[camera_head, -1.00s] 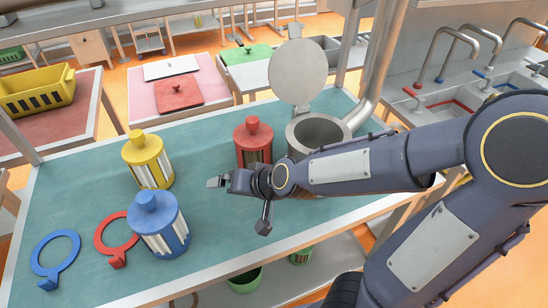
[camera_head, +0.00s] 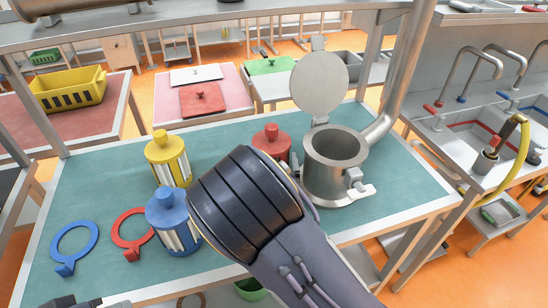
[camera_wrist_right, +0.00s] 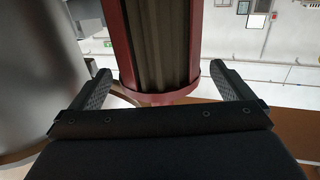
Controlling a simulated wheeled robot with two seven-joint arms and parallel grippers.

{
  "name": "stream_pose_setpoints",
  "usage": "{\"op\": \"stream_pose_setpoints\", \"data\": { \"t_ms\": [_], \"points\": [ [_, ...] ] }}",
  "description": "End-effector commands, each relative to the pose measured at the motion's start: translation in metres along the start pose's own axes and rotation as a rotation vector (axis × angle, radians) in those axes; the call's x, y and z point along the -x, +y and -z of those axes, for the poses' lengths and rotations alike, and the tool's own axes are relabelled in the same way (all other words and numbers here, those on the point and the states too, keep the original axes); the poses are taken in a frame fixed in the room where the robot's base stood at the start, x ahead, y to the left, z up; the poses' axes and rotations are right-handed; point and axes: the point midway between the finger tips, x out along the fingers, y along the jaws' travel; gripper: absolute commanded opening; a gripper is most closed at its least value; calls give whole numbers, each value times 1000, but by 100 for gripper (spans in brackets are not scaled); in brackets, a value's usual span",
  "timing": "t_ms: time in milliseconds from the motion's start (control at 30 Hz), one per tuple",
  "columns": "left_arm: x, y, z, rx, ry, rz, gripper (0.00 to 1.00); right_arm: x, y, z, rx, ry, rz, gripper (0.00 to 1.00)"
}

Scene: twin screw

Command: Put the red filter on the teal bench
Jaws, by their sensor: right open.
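The red filter (camera_head: 272,141) stands on the teal bench (camera_head: 110,185) left of the metal pot (camera_head: 335,165); my right arm hides its lower part in the head view. In the right wrist view the red filter (camera_wrist_right: 160,45) rises upright between the fingers of my right gripper (camera_wrist_right: 160,73). This gripper is open, with a gap on each side of the filter. My right arm hides this gripper in the head view. A dark and pale tip, seemingly my left gripper (camera_head: 92,301), shows at the bottom left edge; its jaws are unclear.
A yellow filter (camera_head: 168,160) and a blue filter (camera_head: 173,222) stand on the bench. A blue ring (camera_head: 74,243) and a red ring (camera_head: 133,232) with handles lie at the left. The pot's lid is raised. Bare bench lies right of the pot.

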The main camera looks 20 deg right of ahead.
Motion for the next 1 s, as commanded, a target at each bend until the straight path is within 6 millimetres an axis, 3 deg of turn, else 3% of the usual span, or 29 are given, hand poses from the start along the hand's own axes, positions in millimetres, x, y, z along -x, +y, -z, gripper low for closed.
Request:
{"op": "stream_pose_setpoints", "data": {
  "t_ms": [333,633,1000],
  "points": [
    [18,8,9,0,0,0,36,-48,3,1,1,-1,0,100],
    [17,8,9,0,0,0,36,-54,3,-1,-1,-3,0,100],
    [17,8,9,0,0,0,36,-54,2,0,-1,-1,0,55]
  ]
}}
